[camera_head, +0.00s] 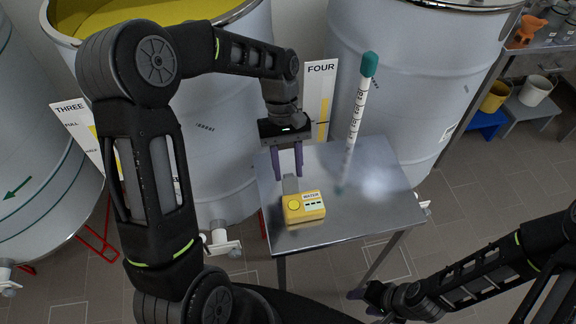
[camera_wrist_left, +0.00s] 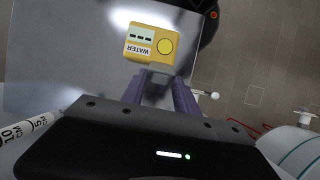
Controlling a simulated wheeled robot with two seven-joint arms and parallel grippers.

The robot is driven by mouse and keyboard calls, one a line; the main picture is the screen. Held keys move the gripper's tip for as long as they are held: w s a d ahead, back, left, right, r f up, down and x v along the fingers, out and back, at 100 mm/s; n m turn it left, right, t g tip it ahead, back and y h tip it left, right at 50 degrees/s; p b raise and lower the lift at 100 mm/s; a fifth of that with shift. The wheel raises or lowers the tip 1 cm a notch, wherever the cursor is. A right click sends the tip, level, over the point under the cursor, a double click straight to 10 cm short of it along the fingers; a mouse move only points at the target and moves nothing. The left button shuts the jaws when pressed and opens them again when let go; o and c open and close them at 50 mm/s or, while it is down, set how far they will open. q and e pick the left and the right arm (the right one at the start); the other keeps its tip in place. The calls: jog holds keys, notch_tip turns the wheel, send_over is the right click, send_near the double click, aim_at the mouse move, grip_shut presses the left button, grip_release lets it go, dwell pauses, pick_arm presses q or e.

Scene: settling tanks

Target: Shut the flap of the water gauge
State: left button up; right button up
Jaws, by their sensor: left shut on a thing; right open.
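The water gauge (camera_head: 304,208) is a small yellow box labelled WATER with a round yellow button and a small display. It sits on the metal table, and also shows in the left wrist view (camera_wrist_left: 149,44). Its grey flap (camera_head: 290,185) stands up at the box's back edge, so it is open. My left gripper (camera_head: 288,175) points down behind the gauge with its purple fingers on the flap, shut on it. In the left wrist view the fingers (camera_wrist_left: 164,82) partly hide the flap. My right gripper (camera_head: 368,294) is low at the front right, away from the table, open and empty.
The metal table (camera_head: 375,205) has free room right of the gauge. A white marked stick with a teal cap (camera_head: 369,65) rises over the table. Large tanks (camera_head: 395,85) stand close behind, with THREE (camera_head: 72,112) and FOUR (camera_head: 320,75) signs. A shelf with pots (camera_head: 535,90) is far right.

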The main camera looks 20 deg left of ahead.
pick_arm(q)
grip_shut()
jog(key=shift+s, duration=0.1)
